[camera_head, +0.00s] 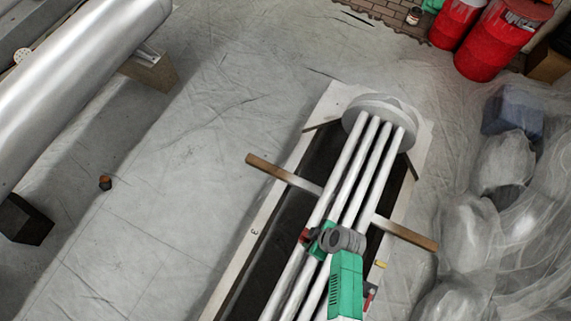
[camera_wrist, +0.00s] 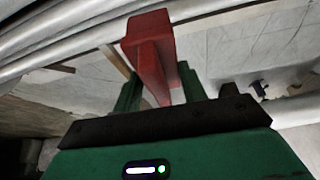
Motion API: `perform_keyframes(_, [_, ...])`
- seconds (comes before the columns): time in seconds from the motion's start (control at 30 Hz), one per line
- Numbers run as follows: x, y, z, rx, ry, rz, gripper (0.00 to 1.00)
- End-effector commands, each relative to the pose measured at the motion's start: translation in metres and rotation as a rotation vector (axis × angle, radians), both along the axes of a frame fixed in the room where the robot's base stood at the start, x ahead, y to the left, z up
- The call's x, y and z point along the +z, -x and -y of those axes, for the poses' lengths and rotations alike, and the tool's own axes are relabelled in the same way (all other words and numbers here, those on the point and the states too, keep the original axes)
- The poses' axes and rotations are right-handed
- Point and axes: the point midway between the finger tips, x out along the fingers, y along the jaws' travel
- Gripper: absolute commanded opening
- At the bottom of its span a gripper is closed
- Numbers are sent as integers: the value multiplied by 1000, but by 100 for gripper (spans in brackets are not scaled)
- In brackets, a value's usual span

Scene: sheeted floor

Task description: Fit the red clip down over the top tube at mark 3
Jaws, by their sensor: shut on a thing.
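My gripper (camera_head: 315,241) has green fingers and is over the left side of a bundle of pale tubes (camera_head: 345,182). It is shut on the red clip (camera_head: 304,237), which shows as a small red piece at the leftmost tube. In the wrist view the red clip (camera_wrist: 152,52) stands out between the green fingers (camera_wrist: 160,88), with pale tubes (camera_wrist: 60,32) behind it. I cannot tell whether the clip touches a tube. Mark 3 (camera_head: 254,232) is on the pale board left of the bundle, a little left of the clip.
A round grey end plate (camera_head: 380,108) caps the tubes' far end. A wooden-ended crossbar (camera_head: 275,171) lies across under the tubes. A red piece (camera_head: 370,295) and a yellow piece (camera_head: 380,264) are on the right. Sheeted floor (camera_head: 170,200) at left is mostly clear.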

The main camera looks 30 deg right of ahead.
Motion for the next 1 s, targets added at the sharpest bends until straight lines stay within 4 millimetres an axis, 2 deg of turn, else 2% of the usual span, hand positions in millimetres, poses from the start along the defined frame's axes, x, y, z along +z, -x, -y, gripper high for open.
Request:
perform_keyframes(0.03, [3,16,0,8,-3,-3,16])
perform_keyframes(0.1, [-4,32,-2,27,-2,-1,16])
perform_keyframes(0.2, [-9,42,-3,45,1,1,16])
perform_keyframes(0.67, [-11,45,-3,50,3,3,16])
perform_keyframes(1.0, [-29,45,-3,49,2,2,16])
